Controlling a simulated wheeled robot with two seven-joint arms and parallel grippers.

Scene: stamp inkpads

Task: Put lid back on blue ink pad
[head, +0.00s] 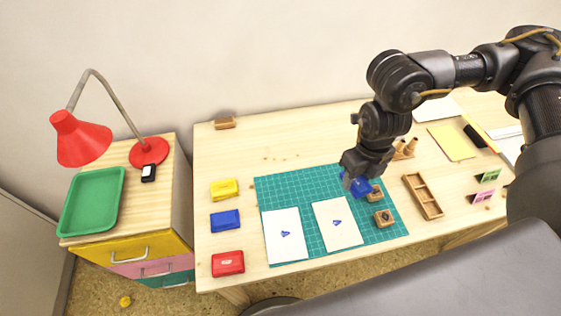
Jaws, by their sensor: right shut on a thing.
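The blue ink pad (225,220) lies on the left part of the table, between a yellow pad and a red pad. Its top looks plain blue, with no clear label. My right gripper (352,178) is above the right part of the green cutting mat, shut on a blue piece (359,187) that looks like the lid. The piece is tilted and partly hidden by the fingers. It is well to the right of the blue ink pad. My left gripper is not in view.
The yellow pad (224,189) and red pad (228,263) flank the blue one. Two stamped white papers (285,252) lie on the cutting mat (290,187). Wooden stamps (383,217) and a wooden tray (406,181) are near the gripper. The table's back left is mostly clear.

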